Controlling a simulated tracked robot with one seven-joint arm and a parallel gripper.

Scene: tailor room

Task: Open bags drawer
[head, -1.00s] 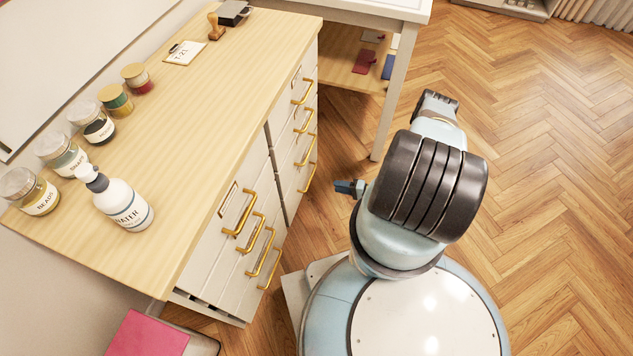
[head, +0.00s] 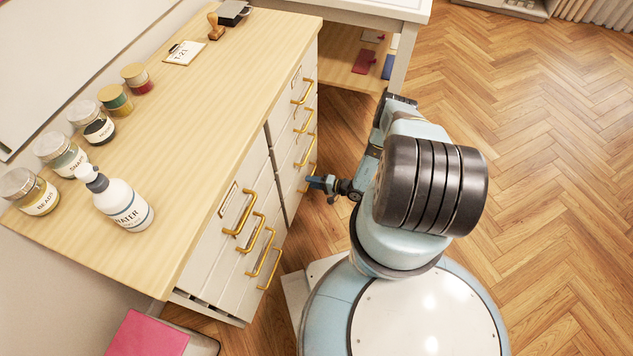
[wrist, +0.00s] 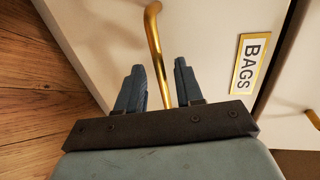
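The bags drawer (wrist: 215,35) has a white front with a label reading BAGS (wrist: 249,63) in a brass frame. Its gold bar handle (wrist: 158,50) runs between the two blue fingers of my gripper (wrist: 160,85) in the wrist view. The fingers are apart, one on each side of the handle, and I see no clear contact. The handle's lower end is hidden behind the gripper body. In the head view my gripper (head: 317,183) is beside the low handle (head: 306,178) of the farther drawer column.
The wooden cabinet top (head: 190,130) holds several jars (head: 92,122), a water bottle (head: 122,203), a stamp (head: 215,27) and a tag card (head: 184,53). Other gold handles (head: 240,214) stick out from the nearer column. A white table (head: 400,70) stands behind. The floor to the right is clear.

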